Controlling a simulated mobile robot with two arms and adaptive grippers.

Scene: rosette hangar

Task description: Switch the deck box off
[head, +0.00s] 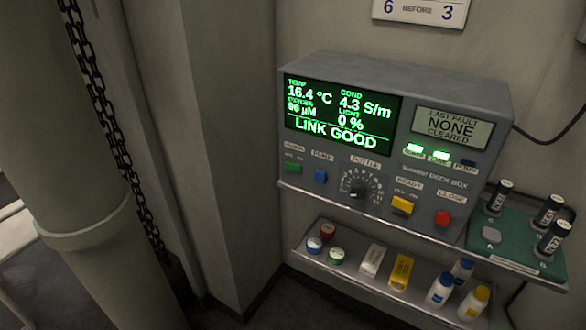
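The deck box (430,182) is a grey instrument box on a wall shelf, right of centre in the head view. Its dark screen (338,115) is lit with green text, including "LINK GOOD". At the lower left of its front is a small green switch (293,167) under a label too small to read surely. Beside it is a blue control (320,176) under "PUMP". Two green lamps (414,148) are lit; the lamp marked "PUMP" (468,162) looks dark. Neither gripper shows.
The front also has a dial (357,187), a yellow control (402,206) and a red button (442,218). A lower shelf (325,260) holds small caps, boxes and bottles. A green tray (520,247) with black cylinders stands right. A pipe (75,150) and chain (115,120) hang left.

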